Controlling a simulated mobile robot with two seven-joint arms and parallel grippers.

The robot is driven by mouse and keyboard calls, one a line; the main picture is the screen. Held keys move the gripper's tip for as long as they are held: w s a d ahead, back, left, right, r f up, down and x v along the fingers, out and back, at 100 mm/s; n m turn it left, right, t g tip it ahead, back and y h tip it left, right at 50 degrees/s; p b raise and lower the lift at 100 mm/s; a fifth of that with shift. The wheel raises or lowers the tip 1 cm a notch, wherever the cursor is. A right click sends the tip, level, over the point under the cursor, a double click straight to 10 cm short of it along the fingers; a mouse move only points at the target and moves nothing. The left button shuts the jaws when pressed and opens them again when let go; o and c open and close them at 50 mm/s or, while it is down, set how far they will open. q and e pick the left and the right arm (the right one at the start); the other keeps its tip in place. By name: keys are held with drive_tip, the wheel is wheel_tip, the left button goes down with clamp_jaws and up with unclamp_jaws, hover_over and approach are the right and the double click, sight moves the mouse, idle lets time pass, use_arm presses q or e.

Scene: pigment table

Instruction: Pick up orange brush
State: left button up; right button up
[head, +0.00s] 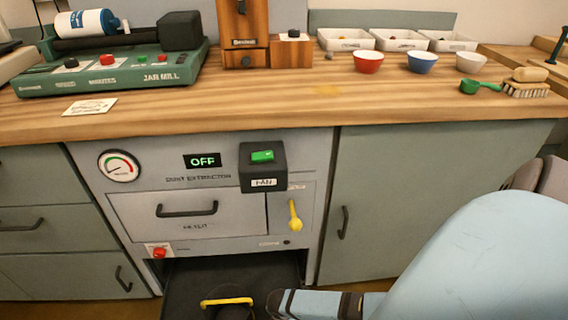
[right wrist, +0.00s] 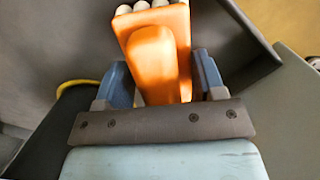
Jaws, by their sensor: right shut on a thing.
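The orange brush (right wrist: 155,50) stands out between the fingers of my right gripper (right wrist: 160,85) in the right wrist view, with pale bristle tufts at its far end. The gripper is shut on its orange body. In the head view my right arm reaches in from the right, and its dark gripper (head: 285,304) is low at the bottom edge, over a dark open space under the dust extractor. The brush cannot be made out there. My left gripper is not in view.
A dark bin (head: 180,280) with a yellow handle (head: 227,301) sits below the dust extractor (head: 230,215). Above, the wooden worktop (head: 270,105) holds a green jar mill (head: 110,75), bowls, white trays and a wooden scrubbing brush (head: 526,88). The worktop's front middle is clear.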

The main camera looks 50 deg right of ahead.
use_arm(q)
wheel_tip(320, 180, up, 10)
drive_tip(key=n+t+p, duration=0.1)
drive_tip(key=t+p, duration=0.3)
drive_tip(key=p, duration=0.3)
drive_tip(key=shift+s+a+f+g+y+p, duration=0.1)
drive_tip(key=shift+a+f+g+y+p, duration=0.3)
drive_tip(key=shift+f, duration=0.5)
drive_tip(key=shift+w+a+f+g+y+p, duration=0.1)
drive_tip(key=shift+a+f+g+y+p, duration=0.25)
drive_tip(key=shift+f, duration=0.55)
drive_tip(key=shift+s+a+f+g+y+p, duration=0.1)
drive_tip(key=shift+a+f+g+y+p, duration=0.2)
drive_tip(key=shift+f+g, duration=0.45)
use_arm(e)
wheel_tip(320, 180, up, 19)
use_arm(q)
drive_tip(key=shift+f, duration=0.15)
